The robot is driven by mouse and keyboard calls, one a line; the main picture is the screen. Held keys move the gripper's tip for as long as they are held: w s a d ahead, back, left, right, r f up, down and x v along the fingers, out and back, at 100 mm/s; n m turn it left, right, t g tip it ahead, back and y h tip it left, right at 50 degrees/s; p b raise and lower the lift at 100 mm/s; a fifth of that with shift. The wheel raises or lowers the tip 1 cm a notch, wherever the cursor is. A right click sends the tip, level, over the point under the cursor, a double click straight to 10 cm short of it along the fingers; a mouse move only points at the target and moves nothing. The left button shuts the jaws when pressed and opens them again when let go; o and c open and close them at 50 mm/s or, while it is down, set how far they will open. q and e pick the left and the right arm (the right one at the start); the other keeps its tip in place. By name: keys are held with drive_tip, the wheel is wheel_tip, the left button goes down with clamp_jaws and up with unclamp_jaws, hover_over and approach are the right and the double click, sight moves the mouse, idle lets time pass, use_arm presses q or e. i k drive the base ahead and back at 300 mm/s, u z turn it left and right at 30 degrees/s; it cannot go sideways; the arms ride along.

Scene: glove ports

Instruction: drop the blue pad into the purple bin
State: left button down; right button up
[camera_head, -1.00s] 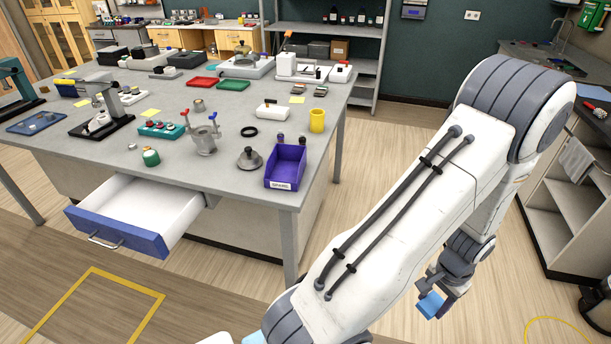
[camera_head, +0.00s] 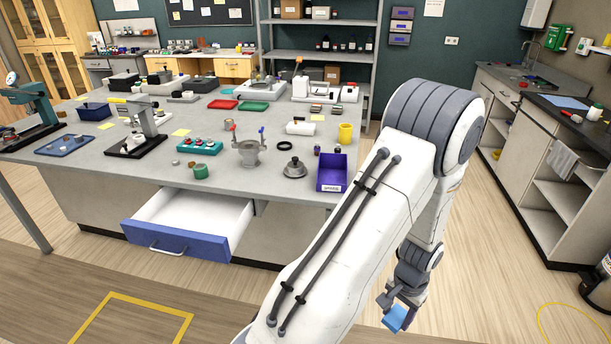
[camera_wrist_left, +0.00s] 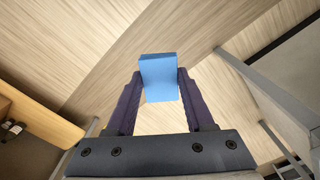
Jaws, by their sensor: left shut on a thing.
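The blue pad (camera_head: 398,318) is held in my left gripper (camera_head: 391,303), low over the floor to the right of the workbench. In the left wrist view the blue pad (camera_wrist_left: 160,76) sits between the two fingers of my left gripper (camera_wrist_left: 159,88), with both fingers against its sides. The purple bin (camera_head: 333,176) stands on the front right corner of the grey workbench. It is open at the top and has a white label on its front. My left gripper is below and to the right of the bin, well apart from it. My right gripper does not show.
Shelving (camera_head: 570,190) stands at the right, with open floor between.

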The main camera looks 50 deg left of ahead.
sight(327, 178)
drive_tip(key=u, duration=1.25)
drive_tip(key=i, duration=0.95)
drive_tip(key=k, duration=0.95)
drive_tip(key=z, duration=1.75)
drive_tip(key=i, duration=0.85)
drive_tip(key=u, duration=1.8)
drive_tip(key=i, duration=0.2)
